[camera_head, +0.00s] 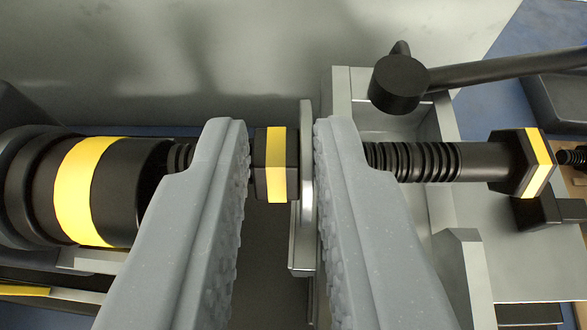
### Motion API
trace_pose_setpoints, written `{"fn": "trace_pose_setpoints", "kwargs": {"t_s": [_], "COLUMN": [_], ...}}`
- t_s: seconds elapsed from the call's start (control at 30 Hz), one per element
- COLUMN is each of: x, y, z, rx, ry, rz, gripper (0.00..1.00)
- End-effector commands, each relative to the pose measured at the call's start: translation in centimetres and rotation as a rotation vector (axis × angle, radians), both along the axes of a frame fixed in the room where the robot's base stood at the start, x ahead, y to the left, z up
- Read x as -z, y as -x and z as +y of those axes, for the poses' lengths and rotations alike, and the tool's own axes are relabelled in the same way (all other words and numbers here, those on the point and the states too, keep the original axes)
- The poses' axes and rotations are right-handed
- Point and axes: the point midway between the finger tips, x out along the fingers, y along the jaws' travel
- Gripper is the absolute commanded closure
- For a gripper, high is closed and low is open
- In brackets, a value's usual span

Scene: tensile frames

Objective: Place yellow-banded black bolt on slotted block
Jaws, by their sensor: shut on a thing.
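My gripper (280,150) has one grey ridged finger on each side of a yellow-banded black hexagonal bolt part (276,170) and is shut on it. A thin upright grey metal plate (306,205) stands between that part and the right finger. Black thread shows beyond the right finger and runs to a second yellow-banded hexagonal end (527,162) at the right. The fingers hide how these pieces join. A grey block with an open recess (455,250) lies under the thread at the right; I cannot tell whether it is the slotted block.
A large black cylinder with a yellow band (90,190) lies at the left, with thread toward my left finger. A black lever with a round end (400,85) reaches in at upper right. A plain grey surface (200,50) fills the top.

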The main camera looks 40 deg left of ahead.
Motion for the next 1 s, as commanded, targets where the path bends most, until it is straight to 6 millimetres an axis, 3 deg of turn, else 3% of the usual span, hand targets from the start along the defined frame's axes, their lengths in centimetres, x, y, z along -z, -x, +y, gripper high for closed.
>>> {"fn": "trace_pose_setpoints", "kwargs": {"t_s": [0.2, 0.4, 0.43, 0.5, 0.8, 1.0], "x": [2.9, 3.0, 3.0, 3.0, 2.9, 1.9], "y": [0.1, 0.1, 0.1, 0.1, 0.2, 1.5], "z": [-0.1, -0.1, -0.1, -0.1, -0.3, -1.6], "rx": [0.002, 0.001, 0.001, 0.001, 0.002, 0.005], "ry": [-0.001, 0.000, 0.000, 0.000, -0.001, -0.001], "rz": [0.002, 0.000, 0.000, 0.000, 0.001, -0.002], "gripper": [1.00, 1.00, 0.74, 0.60, 0.60, 0.60]}}
